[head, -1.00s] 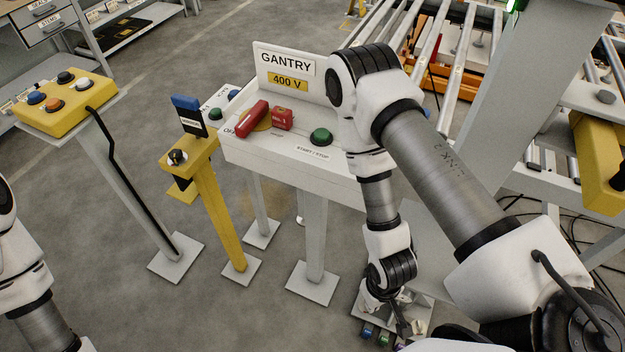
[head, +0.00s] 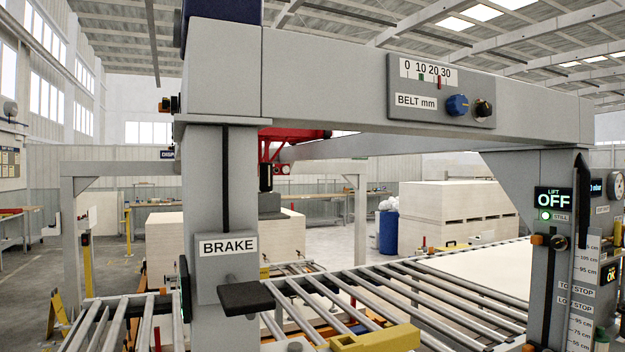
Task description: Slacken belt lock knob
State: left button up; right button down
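The belt panel (head: 441,92) is on the front of the gantry's upper cross beam (head: 330,78). It has a scale from 0 to 30 (head: 428,72) with a green and a red mark, and a label "BELT mm". A round blue knob (head: 457,105) sits right of the label. A smaller black knob (head: 482,108) with a pale mark sits right of the blue one. No writing names either as the lock. Neither gripper is in this view.
A grey post marked BRAKE (head: 227,247) with a black pad (head: 246,297) stands at left. A roller conveyor (head: 400,290) runs below the beam. At right, a post carries a lift display reading OFF (head: 554,198) and a height scale (head: 584,290).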

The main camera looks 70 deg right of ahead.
aim_at(484, 108)
jog(key=z, duration=3.05)
